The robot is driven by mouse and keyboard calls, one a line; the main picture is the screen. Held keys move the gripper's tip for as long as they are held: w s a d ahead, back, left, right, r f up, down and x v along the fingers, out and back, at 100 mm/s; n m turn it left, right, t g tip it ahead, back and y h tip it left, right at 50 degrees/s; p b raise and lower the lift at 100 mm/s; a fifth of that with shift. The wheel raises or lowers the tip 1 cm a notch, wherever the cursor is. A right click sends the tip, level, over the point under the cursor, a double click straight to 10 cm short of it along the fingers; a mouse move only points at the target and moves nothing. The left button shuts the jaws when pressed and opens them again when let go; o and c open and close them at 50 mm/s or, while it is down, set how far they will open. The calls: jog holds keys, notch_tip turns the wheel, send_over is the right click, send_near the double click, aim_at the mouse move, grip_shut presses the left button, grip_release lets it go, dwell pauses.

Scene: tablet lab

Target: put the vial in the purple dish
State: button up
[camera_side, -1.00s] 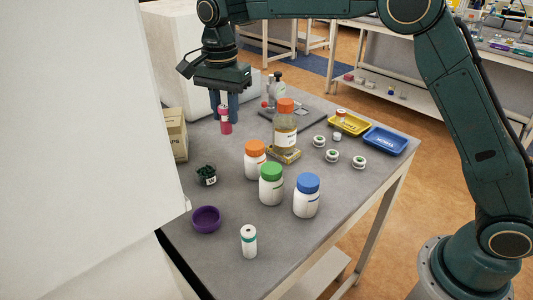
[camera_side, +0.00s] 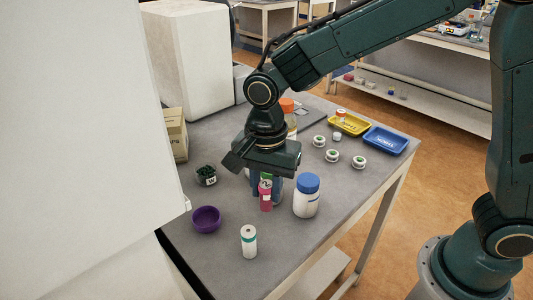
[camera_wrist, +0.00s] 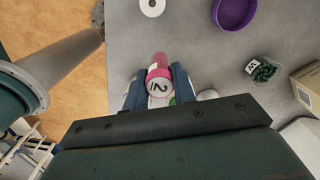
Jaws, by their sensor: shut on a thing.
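The vial (camera_side: 265,197) is a small pink tube with a white label, held upright between the fingers of my gripper (camera_side: 267,190). In the wrist view the vial (camera_wrist: 158,84) shows its pink-rimmed cap marked with a 2, between the blue fingers of my gripper (camera_wrist: 157,88). My gripper is shut on it, in front of the green-capped bottle in the side view. The purple dish (camera_side: 206,219) stands empty on the table to the left of the vial. It also shows at the top of the wrist view (camera_wrist: 234,12).
A white jar with a blue lid (camera_side: 307,196) stands close right of my gripper. A white cylinder (camera_side: 249,241) stands near the front edge. A cup of green pieces (camera_side: 206,175) sits behind the dish. Yellow (camera_side: 350,123) and blue (camera_side: 385,140) trays lie at the back right.

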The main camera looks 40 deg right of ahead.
jog(key=s, duration=0.2)
jog(key=s+f, duration=0.1)
jog(key=s, duration=0.1)
jog(key=s+f, duration=0.1)
jog(key=shift+s+d+f, duration=0.1)
jog(key=shift+s+d, duration=0.3)
send_near(207, 221)
jog(key=shift+s+d+f, duration=0.15)
jog(key=shift+s+f, duration=0.05)
jog(key=shift+s, duration=0.1)
dwell(0.4)
jog(key=shift+w, duration=0.15)
jog(key=shift+w+f, duration=0.1)
jog(key=shift+f, duration=1.65)
jog(key=shift+f, duration=0.15)
jog(key=o, duration=1)
